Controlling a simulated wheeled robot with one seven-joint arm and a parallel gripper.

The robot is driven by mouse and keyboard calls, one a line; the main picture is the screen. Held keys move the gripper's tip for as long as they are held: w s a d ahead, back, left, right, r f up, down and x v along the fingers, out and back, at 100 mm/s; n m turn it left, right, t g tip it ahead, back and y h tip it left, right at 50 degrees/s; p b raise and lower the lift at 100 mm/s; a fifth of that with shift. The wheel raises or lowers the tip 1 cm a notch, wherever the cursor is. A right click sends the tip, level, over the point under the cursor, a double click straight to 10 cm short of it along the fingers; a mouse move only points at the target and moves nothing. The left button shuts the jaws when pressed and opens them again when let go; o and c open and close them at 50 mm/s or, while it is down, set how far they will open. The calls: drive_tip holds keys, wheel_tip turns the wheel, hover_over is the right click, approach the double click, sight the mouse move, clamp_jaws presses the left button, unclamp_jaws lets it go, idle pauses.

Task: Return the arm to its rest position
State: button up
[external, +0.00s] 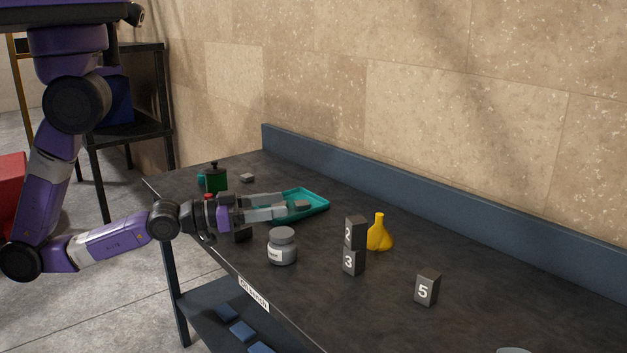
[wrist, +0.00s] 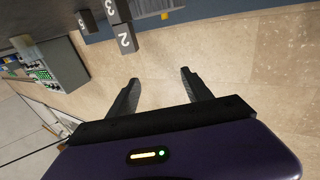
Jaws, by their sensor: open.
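My purple arm reaches in from the left over the dark workbench (external: 330,300) in the external view. My gripper (external: 284,206) is open, with its two fingers pointing right, in front of or over the teal tray (external: 318,199). A small grey block (external: 302,205) shows at the tray, just past the fingertips. In the wrist view both fingers of my gripper (wrist: 158,78) are spread apart, with only wall between them. The exact height of the fingers above the bench is hard to tell.
A grey jar (external: 282,247) stands close to my gripper. Block 2 (external: 355,232) sits on block 3 (external: 353,262), beside a yellow pear-shaped object (external: 379,234). Block 5 (external: 427,289) is farther right.

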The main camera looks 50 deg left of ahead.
drive_tip(key=s+a+f+n+g+y, duration=0.1)
drive_tip(key=s+a+f+y, duration=0.3)
drive_tip(key=s+a, duration=0.5)
drive_tip(key=s+a+f+n+y, duration=0.4)
drive_tip(key=s+a, duration=0.4)
drive_tip(key=a, duration=0.3)
drive_tip(key=shift+s+a+g, duration=0.3)
drive_tip(key=shift+s+g, duration=0.05)
drive_tip(key=shift+g, duration=0.05)
drive_tip(key=shift+f, duration=0.1)
